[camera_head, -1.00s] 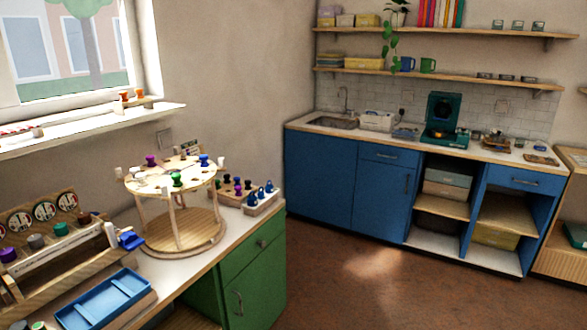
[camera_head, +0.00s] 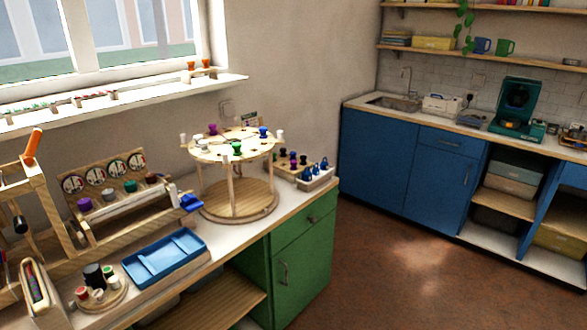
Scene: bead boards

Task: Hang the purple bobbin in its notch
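A purple bobbin (camera_head: 213,129) stands on the round wooden stand (camera_head: 240,154) on the counter, towards its back left. Green, blue and white bobbins stand on the same top, which has dark notches around its rim. Another purple piece (camera_head: 85,204) sits on a wooden rack at the left, in a row with grey, green and brown ones. Neither of my grippers is in view.
A blue tray (camera_head: 163,256) lies on the counter in front of the rack. A block with several dark and blue pieces (camera_head: 303,168) stands right of the stand. A wooden frame with an orange handle (camera_head: 33,147) stands at far left. The floor (camera_head: 400,270) at right is clear.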

